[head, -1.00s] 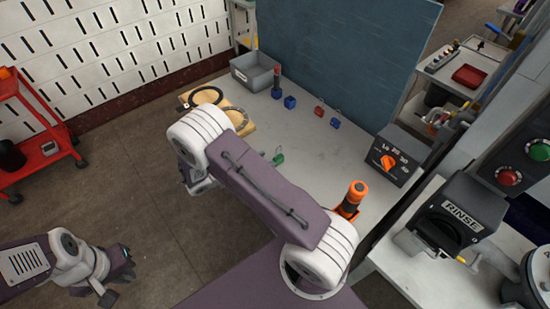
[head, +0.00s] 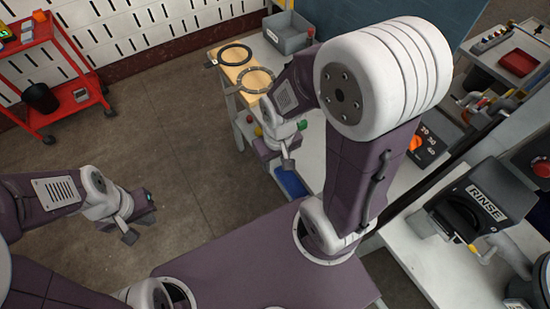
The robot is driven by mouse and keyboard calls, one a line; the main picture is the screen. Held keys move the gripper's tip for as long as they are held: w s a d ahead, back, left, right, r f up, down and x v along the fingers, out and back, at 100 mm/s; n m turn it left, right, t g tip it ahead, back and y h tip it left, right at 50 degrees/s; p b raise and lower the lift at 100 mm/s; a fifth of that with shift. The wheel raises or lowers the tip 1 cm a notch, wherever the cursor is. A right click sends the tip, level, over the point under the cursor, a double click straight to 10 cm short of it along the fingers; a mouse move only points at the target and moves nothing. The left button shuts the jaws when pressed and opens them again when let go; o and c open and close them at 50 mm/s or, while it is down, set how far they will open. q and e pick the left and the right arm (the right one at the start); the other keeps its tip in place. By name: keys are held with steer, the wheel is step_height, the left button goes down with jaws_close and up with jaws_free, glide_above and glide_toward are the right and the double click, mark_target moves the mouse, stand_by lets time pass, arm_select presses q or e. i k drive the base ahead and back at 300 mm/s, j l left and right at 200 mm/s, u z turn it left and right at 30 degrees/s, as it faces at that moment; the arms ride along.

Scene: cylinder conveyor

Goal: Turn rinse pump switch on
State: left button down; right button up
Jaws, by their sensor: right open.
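The dark grey box marked RINSE (head: 487,203) stands on the white counter at the right in the head view. A black rounded part (head: 458,218) shows on its front. No switch position can be read from here. My right gripper (head: 287,160) is open, left of the RINSE box and well apart from it, by the workbench's near left edge. My right arm rises large between them.
The workbench holds a grey bin (head: 290,33), a wooden board (head: 245,75) with dark rings, and a dial box (head: 428,140) partly behind my right arm. A red button (head: 541,167) is at the right edge. A red cart (head: 62,75) stands far left; open floor lies between.

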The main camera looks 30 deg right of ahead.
mark_target(461, 219)
steer(key=z, duration=0.45)
steer(key=k+z, duration=0.1)
steer(key=z, duration=0.85)
steer(key=k+l+z, duration=0.1)
steer(key=z, duration=0.85)
steer(key=l+z, duration=0.15)
steer(key=z, duration=0.35)
steer(key=k, duration=0.05)
